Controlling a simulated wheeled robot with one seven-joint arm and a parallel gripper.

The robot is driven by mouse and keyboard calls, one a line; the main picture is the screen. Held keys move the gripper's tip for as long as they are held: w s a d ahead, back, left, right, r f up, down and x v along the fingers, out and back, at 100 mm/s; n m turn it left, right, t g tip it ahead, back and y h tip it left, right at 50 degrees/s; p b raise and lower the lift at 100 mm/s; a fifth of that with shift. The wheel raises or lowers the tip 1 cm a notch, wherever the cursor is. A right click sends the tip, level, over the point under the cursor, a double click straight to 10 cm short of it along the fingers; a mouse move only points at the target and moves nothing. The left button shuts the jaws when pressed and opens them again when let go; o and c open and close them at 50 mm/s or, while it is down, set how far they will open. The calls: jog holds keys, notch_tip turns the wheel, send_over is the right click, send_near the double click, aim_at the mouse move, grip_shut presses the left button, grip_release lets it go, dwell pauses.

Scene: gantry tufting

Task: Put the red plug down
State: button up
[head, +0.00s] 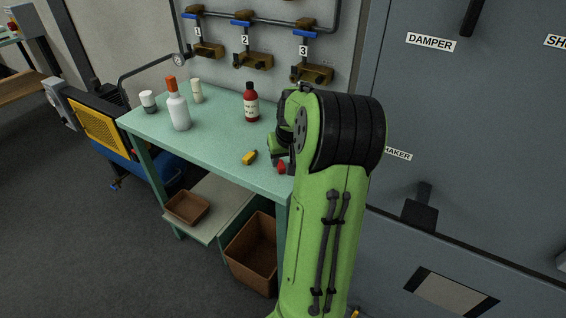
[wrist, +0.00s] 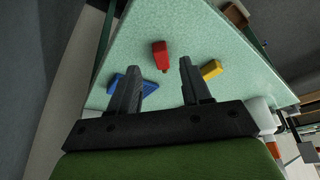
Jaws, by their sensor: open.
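The red plug (wrist: 160,55) lies on the pale green table top (wrist: 215,105) in the wrist view, just beyond and between my fingertips. Part of it also shows in the head view (head: 282,167), near the table's front edge beside my arm. My gripper (wrist: 157,72) is open, with its two dark fingers spread apart and nothing held between them. My arm hides the gripper in the head view.
A yellow plug (head: 249,157) lies left of the red one. A blue piece (wrist: 130,85) lies by one finger. A red bottle (head: 251,102), a white orange-capped bottle (head: 178,107) and small containers stand farther back. Brown bins (head: 252,254) sit below the table.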

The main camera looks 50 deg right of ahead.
jog(key=p+v, duration=0.1)
jog(key=v, duration=0.5)
jog(key=w+a+r+n, duration=0.1)
jog(key=a+r+n, duration=0.15)
jog(key=a, duration=0.75)
jog(key=w+a+r+n, duration=0.1)
jog(key=a+r, duration=0.2)
jog(key=a, duration=0.6)
jog(key=s+a+n+t+y, duration=0.2)
jog(key=s+a+n+y, duration=0.1)
jog(key=s+a, duration=0.9)
jog(key=a+n, duration=0.1)
jog(key=a, duration=0.2)
jog(key=shift+s+a+f, duration=0.2)
jog(key=shift+a+f, duration=0.15)
jog(key=shift+a, duration=0.05)
jog(key=shift+n, duration=0.25)
notch_tip(320, 180, up, 6)
jog(key=p, duration=0.5)
jog(key=shift+f+p, duration=0.1)
jog(key=shift+p, duration=0.25)
